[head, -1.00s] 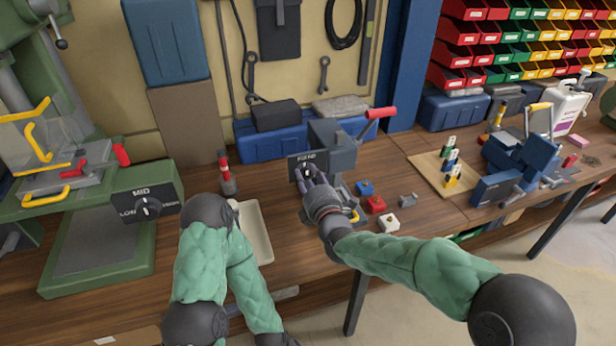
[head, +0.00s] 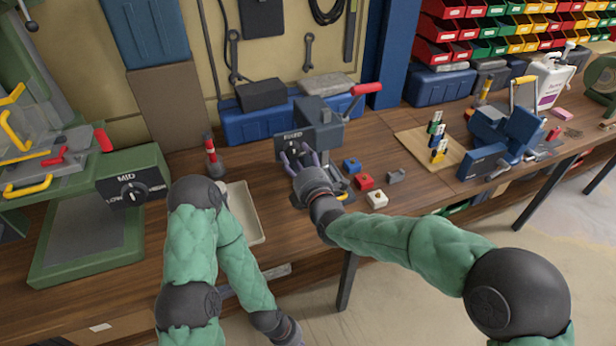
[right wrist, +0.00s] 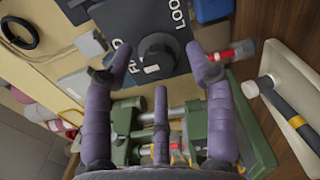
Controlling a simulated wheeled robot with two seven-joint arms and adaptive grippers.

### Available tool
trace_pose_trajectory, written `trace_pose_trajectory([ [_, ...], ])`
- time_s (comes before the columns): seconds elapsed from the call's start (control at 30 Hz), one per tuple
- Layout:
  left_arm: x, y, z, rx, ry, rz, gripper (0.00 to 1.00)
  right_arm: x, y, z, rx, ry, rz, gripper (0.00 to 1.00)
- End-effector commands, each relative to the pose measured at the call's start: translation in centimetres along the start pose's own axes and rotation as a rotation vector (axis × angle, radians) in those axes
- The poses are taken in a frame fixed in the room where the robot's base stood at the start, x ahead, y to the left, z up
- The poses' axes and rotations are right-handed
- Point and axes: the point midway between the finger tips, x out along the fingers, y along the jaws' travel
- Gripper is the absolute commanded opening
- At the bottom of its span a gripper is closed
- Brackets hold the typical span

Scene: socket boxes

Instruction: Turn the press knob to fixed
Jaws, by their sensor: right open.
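The press (head: 318,128) is a grey block on the bench with a red-tipped lever. Its black label plate (head: 291,143) reads FIXED at the top. The round dark knob (right wrist: 157,50) shows in the right wrist view, with a white mark at its lower edge and parts of two words beside it. My right gripper (head: 299,158) is in front of the plate. Contact with the knob is not visible.
A green machine (head: 95,220) with a MID dial stands at the left. A cream tray (head: 243,213) and red-black tool (head: 211,155) are left of the press. Red (head: 365,181), blue (head: 351,165) and white (head: 376,198) blocks lie close to its right.

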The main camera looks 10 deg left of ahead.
Motion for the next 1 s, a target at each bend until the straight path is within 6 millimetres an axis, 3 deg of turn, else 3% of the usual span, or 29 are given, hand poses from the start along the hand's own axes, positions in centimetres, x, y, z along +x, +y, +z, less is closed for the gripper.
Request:
trace_pose_trajectory([
  [0.6,0.0,0.0,0.0,0.000,0.000,0.000,0.00,-9.2,0.0,0.0,0.000,-0.001,-0.001,0.56],
  [1.0,0.0,0.0,0.0,0.000,0.000,0.000,0.00,-10.5,-0.1,0.0,0.000,0.000,-0.002,0.56],
])
